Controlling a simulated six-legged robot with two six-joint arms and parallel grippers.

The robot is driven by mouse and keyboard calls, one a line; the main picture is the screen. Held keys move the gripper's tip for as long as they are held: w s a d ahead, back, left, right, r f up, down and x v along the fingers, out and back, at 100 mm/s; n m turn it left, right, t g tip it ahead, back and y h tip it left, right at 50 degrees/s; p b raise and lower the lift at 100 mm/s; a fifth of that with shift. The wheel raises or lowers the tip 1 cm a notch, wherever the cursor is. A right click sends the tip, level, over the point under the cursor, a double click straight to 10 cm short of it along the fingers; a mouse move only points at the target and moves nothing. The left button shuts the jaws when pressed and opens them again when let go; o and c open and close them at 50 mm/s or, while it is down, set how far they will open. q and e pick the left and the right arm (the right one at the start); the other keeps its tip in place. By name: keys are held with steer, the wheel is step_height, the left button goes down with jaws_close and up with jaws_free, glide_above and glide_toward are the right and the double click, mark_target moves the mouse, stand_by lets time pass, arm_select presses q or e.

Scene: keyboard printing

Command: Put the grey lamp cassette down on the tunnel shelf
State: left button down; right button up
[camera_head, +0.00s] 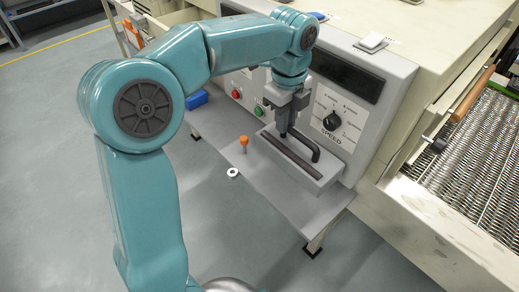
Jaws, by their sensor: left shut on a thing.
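The grey lamp cassette (316,178) is a long grey box with a dark strip along it and a black bar handle on top. It is at or just over the grey tunnel shelf (262,192), close to the front panel; I cannot tell if its underside touches the shelf. My left gripper (285,130) points down and is shut on the cassette's handle at its far left end. The fingertips are partly hard to make out against the handle. My right gripper is not in view.
The panel with the black SPEED knob (332,120) and red and green buttons stands right behind the cassette. An orange-topped peg (243,141) rises from the shelf on the left. A white ring (232,172) is near the shelf's front edge. A mesh conveyor (465,150) is at right.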

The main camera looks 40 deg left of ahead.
mark_target(283, 138)
arm_select(q)
step_height(283, 138, down, 17)
steer(key=b, duration=0.2)
steer(key=shift+f, duration=0.1)
steer(key=shift+f+b, duration=0.1)
steer(key=shift+b, duration=0.2)
steer(key=c, duration=1.1)
jaws_free()
steer(key=r, duration=0.4)
steer(key=r+p, duration=0.1)
steer(key=r, duration=0.3)
steer(key=r+p, duration=0.1)
steer(key=r, duration=0.3)
steer(key=shift+s+r, duration=0.1)
steer(key=shift+s, duration=0.15)
